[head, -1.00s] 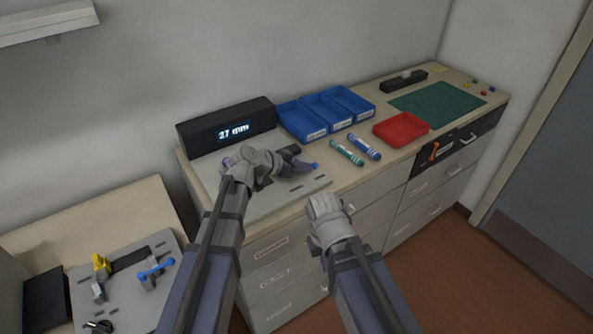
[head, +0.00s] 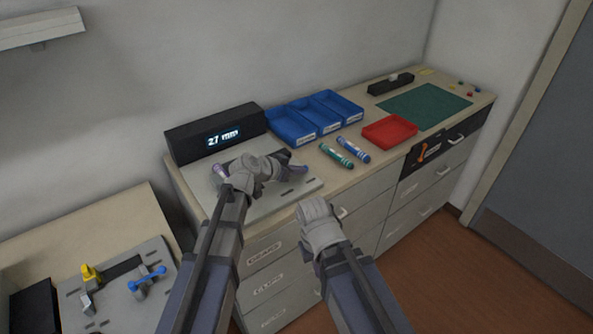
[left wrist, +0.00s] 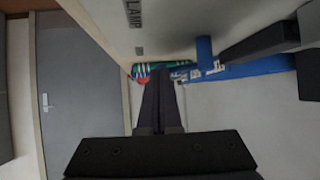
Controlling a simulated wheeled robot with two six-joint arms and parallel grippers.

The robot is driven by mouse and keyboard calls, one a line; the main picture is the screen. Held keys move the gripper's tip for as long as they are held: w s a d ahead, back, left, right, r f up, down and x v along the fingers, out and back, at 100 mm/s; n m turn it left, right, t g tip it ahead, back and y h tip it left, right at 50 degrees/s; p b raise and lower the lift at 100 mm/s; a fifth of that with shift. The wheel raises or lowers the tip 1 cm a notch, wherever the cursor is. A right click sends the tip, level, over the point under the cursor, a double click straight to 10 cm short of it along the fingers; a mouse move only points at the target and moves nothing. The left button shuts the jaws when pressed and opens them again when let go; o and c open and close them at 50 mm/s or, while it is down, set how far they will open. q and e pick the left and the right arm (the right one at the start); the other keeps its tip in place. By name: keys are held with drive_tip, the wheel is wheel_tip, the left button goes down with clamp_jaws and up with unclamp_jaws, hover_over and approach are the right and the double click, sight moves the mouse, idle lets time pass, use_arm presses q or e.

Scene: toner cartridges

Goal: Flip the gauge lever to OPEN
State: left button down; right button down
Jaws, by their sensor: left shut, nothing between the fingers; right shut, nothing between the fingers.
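The grey gauge plate (head: 212,188) lies on the bench in front of a black display box (head: 183,143) reading "27 mm". My left gripper (head: 298,168) is over the plate, shut and empty, pointing right. It and its wrist hide most of the plate's middle. In the left wrist view its dark fingers (left wrist: 160,108) are together. A blue bar (left wrist: 204,52), possibly the lever's handle, stands beyond and right of the fingertips, apart from them. Which way the lever points cannot be told. My right gripper is low before the drawers; its hand hides the fingertips.
Blue bins (head: 292,127), a green marker (head: 337,155), a blue marker (head: 353,149) and a red tray (head: 389,131) lie right of the plate. A green mat (head: 425,106) is farther right. Another plate (head: 120,300) with a blue-handled part (head: 148,278) is at lower left.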

use_arm(q)
drive_tip(key=shift+s+a+f, duration=0.1)
drive_tip(key=shift+a, duration=0.3)
use_arm(e)
drive_tip(key=shift+w+d, duration=0.1)
drive_tip(key=shift+w, duration=0.05)
use_arm(q)
drive_tip(key=shift+s, duration=0.15)
